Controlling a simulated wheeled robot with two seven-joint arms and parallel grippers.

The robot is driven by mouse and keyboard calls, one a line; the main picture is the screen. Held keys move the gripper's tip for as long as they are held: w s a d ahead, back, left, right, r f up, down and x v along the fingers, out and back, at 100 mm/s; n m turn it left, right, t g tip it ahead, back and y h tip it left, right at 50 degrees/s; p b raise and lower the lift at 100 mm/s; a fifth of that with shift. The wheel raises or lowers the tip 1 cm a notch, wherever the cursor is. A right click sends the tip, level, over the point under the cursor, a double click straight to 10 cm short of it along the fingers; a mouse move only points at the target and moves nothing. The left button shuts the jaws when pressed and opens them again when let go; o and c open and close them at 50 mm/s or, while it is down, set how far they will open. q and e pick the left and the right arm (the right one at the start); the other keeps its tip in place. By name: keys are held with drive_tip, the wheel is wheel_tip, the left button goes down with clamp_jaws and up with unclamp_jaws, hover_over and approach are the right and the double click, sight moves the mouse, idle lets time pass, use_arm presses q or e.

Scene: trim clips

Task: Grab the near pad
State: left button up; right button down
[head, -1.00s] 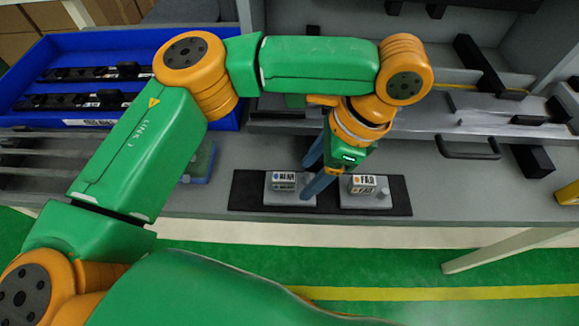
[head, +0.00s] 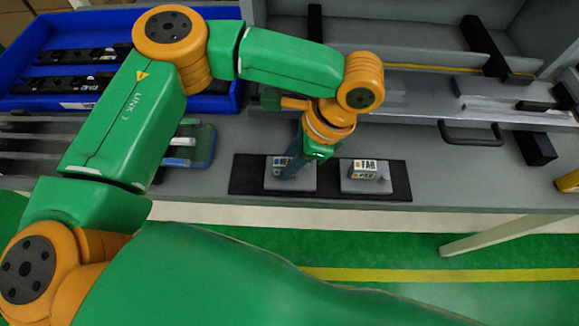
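The near pad (head: 305,184) is a grey block with a small labelled box on top, lying on the left part of a black mat (head: 245,180). Its label is partly hidden by my gripper. A similar grey pad (head: 372,187) labelled FAR lies to its right. My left gripper (head: 290,172) points down over the near pad, its blue-grey fingers in front of the labelled box. The fingers overlap in this view, so their gap and any contact cannot be told. My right gripper is not in view.
A blue bin (head: 225,105) with black clip strips stands at the back left. A small blue-edged tray (head: 202,150) sits left of the mat. Grey fixtures with a dark handle (head: 470,138) stand behind to the right. A yellow object (head: 568,181) is at the right edge.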

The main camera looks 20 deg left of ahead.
use_arm(q)
clamp_jaws()
